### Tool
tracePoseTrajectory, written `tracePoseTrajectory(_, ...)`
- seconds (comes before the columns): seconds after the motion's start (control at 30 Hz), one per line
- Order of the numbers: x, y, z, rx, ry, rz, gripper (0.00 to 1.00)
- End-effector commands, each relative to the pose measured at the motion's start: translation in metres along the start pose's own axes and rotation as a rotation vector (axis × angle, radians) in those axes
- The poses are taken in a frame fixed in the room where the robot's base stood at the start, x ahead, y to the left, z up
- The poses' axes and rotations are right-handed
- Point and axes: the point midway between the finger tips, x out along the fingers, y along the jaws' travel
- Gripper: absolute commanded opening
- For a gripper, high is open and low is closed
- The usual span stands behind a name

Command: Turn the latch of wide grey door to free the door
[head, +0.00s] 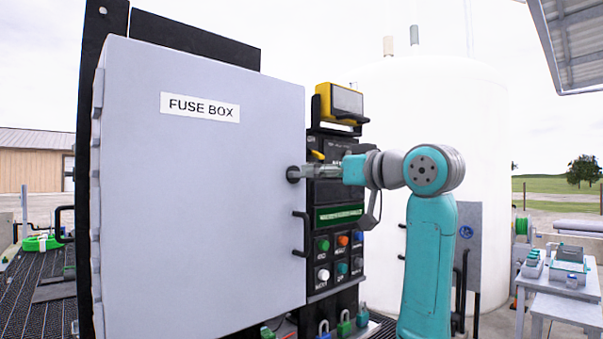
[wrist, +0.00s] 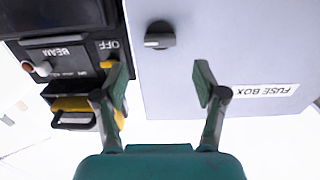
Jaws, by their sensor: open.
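The wide grey door (head: 200,210) is labelled FUSE BOX and looks closed. Its latch (wrist: 160,36), a dark round knob with a lighter grip bar, is near the door's edge; the bar lies roughly sideways in the wrist view. In the head view the latch (head: 292,174) shows just left of my fingertips. My gripper (wrist: 162,80) is open and empty, its two green fingers spread to either side of the latch's line. In the wrist view the latch sits beyond the fingertips, not between them. My gripper (head: 306,172) points left across the door's edge in the head view.
A black handle (head: 303,232) sticks out from the door's edge below the latch. Right of the door is a black panel with several coloured buttons (head: 322,245) and a yellow lamp box (head: 343,100) above. A white tank (head: 440,110) stands behind my arm.

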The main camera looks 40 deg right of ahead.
Motion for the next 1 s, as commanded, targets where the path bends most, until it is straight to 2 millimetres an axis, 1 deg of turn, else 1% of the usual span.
tracePoseTrajectory(0.03,0.011,-0.002,0.001,0.001,-0.002,-0.004,0.71)
tracePoseTrajectory(0.2,0.039,-0.001,0.0,0.001,-0.001,-0.002,0.71)
tracePoseTrajectory(0.3,0.052,-0.001,0.0,0.001,-0.001,-0.002,0.71)
tracePoseTrajectory(0.4,0.062,0.0,0.0,0.0,0.0,-0.001,0.71)
tracePoseTrajectory(0.57,0.069,0.0,0.0,0.0,0.0,0.0,0.71)
tracePoseTrajectory(0.8,0.069,0.0,0.0,-0.001,0.0,0.0,0.71)
tracePoseTrajectory(0.83,0.069,0.0,0.0,-0.001,0.0,0.0,0.68)
tracePoseTrajectory(0.87,0.069,0.0,0.0,-0.001,0.0,0.0,0.61)
tracePoseTrajectory(0.9,0.069,0.0,0.0,-0.001,0.0,0.0,0.51)
tracePoseTrajectory(0.97,0.069,0.0,0.0,-0.001,0.0,0.0,0.36)
tracePoseTrajectory(1.0,0.069,0.0,0.0,-0.001,0.0,0.0,0.26)
